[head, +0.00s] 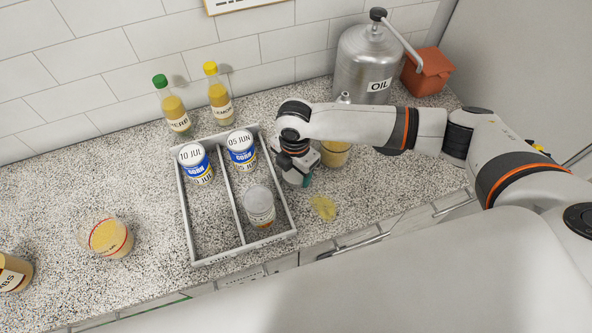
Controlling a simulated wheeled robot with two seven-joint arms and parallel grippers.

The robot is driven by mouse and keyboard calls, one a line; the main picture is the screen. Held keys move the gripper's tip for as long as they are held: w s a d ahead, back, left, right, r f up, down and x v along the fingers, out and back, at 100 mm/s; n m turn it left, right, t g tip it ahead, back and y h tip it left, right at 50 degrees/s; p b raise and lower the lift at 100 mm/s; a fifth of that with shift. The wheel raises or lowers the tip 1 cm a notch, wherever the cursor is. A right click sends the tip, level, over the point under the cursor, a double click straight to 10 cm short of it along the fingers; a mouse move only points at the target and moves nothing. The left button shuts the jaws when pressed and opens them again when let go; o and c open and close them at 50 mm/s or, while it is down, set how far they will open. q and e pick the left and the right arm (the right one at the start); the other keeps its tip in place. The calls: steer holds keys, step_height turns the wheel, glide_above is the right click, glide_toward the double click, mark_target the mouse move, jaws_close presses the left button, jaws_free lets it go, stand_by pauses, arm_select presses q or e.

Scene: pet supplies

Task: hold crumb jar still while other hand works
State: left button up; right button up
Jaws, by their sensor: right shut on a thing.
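A jar (14,273) with a label ending in "BS" and tan contents is cut off by the left edge of the head view; no gripper is at it. My right gripper (299,176) points down just right of the grey divided tray (189,229). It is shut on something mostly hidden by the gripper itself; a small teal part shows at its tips. A glass container with yellow contents (336,155) is right beside it, partly covered by my arm. I cannot tell whether the two touch. My left gripper is out of view.
The tray holds two blue-and-white cans (196,164) (241,150) and a clear-lidded jar (259,207). Yellow crumbs (324,207) lie right of it. A clear cup (108,238) stands left, two bottles (173,107) (219,98) behind, an oil can (365,62) and orange box (427,73) back right.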

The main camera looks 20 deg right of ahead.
mark_target(299, 176)
step_height(299, 176, up, 10)
steer(key=b, duration=0.2)
stand_by(0.5)
steer(key=s+d+r+m+b, duration=0.1)
steer(key=s+d+m, duration=0.2)
steer(key=m, duration=0.9)
steer(key=s+d+m+b, duration=0.2)
steer(key=s+d+m, duration=0.1)
steer(key=m, duration=0.8)
steer(key=shift+s+r+m, duration=0.35)
steer(key=shift+s+m, duration=0.05)
steer(key=shift+s, duration=0.5)
steer(key=shift+d, duration=0.1)
